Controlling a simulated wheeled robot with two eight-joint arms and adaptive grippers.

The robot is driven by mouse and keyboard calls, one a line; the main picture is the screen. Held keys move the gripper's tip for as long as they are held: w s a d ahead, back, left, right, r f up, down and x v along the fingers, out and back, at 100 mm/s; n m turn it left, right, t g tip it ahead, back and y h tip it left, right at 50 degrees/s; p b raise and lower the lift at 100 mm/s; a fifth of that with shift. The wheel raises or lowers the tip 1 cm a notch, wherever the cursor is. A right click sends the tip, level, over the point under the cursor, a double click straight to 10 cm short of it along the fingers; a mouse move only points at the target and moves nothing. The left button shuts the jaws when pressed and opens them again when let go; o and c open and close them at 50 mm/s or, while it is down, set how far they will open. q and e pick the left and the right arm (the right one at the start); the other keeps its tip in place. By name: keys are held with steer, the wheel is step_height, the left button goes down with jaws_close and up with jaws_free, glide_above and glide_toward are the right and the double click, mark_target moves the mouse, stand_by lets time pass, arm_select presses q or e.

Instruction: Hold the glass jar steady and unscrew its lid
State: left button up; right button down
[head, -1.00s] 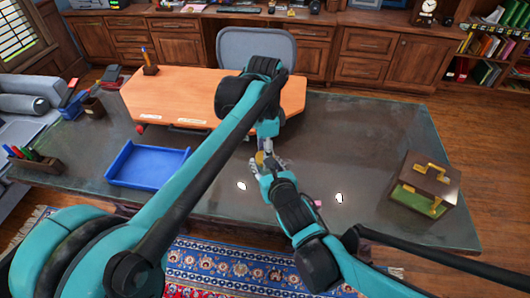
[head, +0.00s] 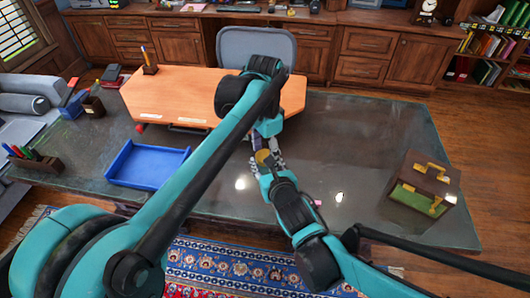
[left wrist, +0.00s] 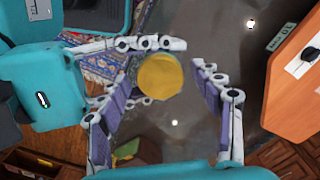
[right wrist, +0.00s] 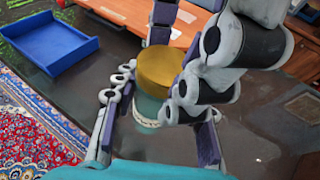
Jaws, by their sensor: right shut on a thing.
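The glass jar (right wrist: 147,108) stands on the dark desk, mostly hidden by fingers. Its round gold lid (right wrist: 160,68) is on top; it also shows in the head view (head: 264,157) and the left wrist view (left wrist: 160,75). My right gripper (right wrist: 155,125) is shut on the jar below the lid. My left gripper (left wrist: 165,85) comes from the far side, above the jar. Its purple-padded fingers are open around the lid, with gaps visible beside it in the left wrist view.
A blue tray (head: 150,183) lies left on the desk. A brown box with gold handles (head: 405,200) stands right. An orange-topped surface (head: 190,90) and a grey chair (head: 257,45) are behind the grippers. The desk between jar and box is clear.

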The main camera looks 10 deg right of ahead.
arm_select(q)
step_height(320, 180, up, 4)
steer(key=shift+r, duration=0.25)
steer(key=shift+c, duration=0.3)
step_height(320, 180, up, 2)
steer(key=shift+r+m, duration=0.2)
steer(key=shift+m, duration=0.8)
steer(key=shift+r+m, duration=0.35)
steer(key=shift+m, duration=0.05)
step_height(320, 180, down, 8)
steer(key=shift+r, duration=0.2)
